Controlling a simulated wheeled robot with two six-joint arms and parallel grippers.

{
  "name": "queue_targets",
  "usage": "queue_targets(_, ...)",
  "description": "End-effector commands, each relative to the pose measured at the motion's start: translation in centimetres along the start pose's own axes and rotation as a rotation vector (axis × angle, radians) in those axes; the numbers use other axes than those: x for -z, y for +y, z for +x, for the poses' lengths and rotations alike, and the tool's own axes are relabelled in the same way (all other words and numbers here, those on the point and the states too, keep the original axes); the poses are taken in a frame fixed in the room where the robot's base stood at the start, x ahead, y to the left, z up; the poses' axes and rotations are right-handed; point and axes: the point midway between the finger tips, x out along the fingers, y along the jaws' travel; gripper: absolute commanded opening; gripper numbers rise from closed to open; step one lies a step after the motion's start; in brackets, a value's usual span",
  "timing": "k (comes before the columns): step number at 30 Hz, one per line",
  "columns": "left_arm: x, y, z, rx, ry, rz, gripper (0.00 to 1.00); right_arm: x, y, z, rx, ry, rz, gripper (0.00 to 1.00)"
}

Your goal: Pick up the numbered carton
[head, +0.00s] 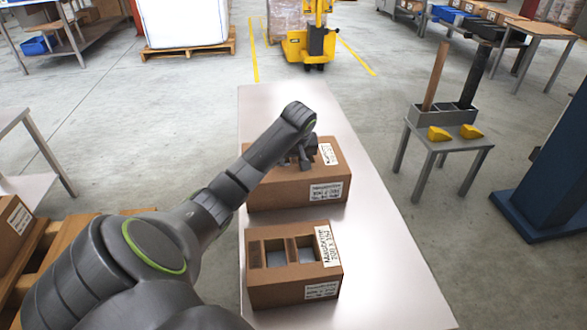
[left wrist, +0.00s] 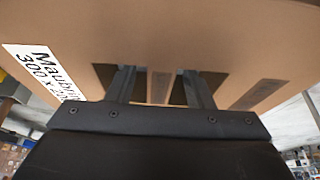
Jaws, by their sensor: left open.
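Two brown cartons stand on the pale metal table (head: 385,270). The far carton (head: 275,192) has a white label on top and another on its front. The near carton (head: 272,295) has two top openings with a strip between them and printed labels. My left gripper (head: 304,163) is open at the top of the far carton. In the left wrist view the far carton (left wrist: 190,35) fills the upper part, with a label reading about "300 x 2". The open fingers (left wrist: 160,88) reach to its dark openings, one either side of a brown strip. Contact is unclear.
A small grey stand (head: 445,143) with a caddy and yellow pieces stands right of the table. A blue column (head: 560,160) is at the far right. A yellow pallet truck (head: 310,45) is behind. The table's right side is clear.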

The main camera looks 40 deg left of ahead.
Motion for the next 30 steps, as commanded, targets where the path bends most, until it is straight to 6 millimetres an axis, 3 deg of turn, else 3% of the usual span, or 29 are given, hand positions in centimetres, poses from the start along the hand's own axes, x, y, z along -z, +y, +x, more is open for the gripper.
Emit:
queue_targets(10, 0.00, 0.00, 0.60, 0.000, 0.000, 0.000, 0.47, 0.15, -0.10, -0.38, 0.003, -0.001, 0.002, 0.47)
queue_targets(21, 0.00, 0.00, 0.57, 0.000, 0.000, 0.000, 0.00, 0.16, -0.11, -0.36, 0.003, -0.001, 0.002, 0.47)
queue_targets(30, 0.10, 0.03, 0.46, -0.002, 0.003, 0.000, 0.00, 0.16, -0.11, -0.36, 0.003, -0.001, 0.002, 0.47)
